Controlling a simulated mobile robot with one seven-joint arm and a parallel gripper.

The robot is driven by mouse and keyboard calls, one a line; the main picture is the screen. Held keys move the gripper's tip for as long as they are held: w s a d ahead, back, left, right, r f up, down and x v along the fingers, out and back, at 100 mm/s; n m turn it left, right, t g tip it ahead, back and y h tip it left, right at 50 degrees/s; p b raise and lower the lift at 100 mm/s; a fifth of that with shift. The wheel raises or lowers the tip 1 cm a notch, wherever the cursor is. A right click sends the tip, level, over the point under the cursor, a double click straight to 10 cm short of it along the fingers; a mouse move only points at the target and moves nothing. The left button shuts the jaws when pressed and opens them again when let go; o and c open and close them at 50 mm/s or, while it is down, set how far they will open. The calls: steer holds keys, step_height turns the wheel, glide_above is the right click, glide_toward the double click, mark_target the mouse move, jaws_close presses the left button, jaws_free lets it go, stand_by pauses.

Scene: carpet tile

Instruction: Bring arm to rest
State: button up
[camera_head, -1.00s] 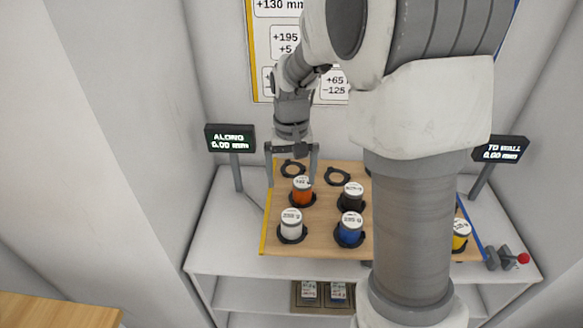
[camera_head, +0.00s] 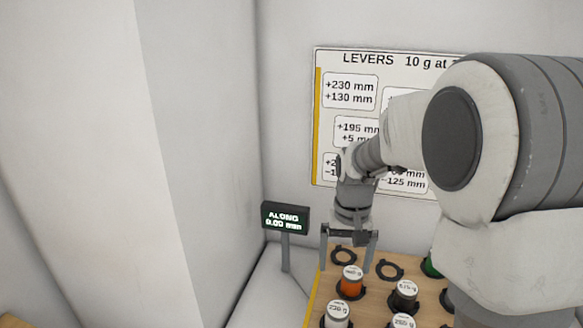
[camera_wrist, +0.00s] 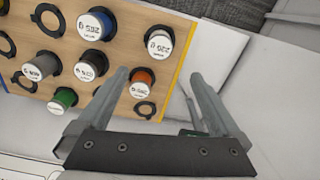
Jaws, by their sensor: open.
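My gripper (camera_head: 349,234) is open and empty above the back left part of a wooden board (camera_head: 372,296). My arm covers the right side of the head view and hides much of the board.
Black (camera_head: 404,294), white (camera_head: 338,316) and green (camera_head: 430,266) weights stand on the board. Empty black rings (camera_head: 344,255) lie near its back edge. A display reading ALONG 0.00 mm (camera_head: 285,218) stands at left. A LEVERS chart (camera_head: 350,90) hangs on the wall behind.

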steer(key=s+r+n+t+p, duration=0.1)
steer(key=s+r+t, duration=0.1)
steer(key=s+r, duration=0.4)
steer(key=s+r+t+p, duration=0.1)
steer(key=s+r+t, duration=0.2)
steer(key=s+r, duration=0.4)
steer(key=s, duration=0.7)
steer(key=shift+r+n, duration=0.25)
steer(key=shift+n, duration=0.15)
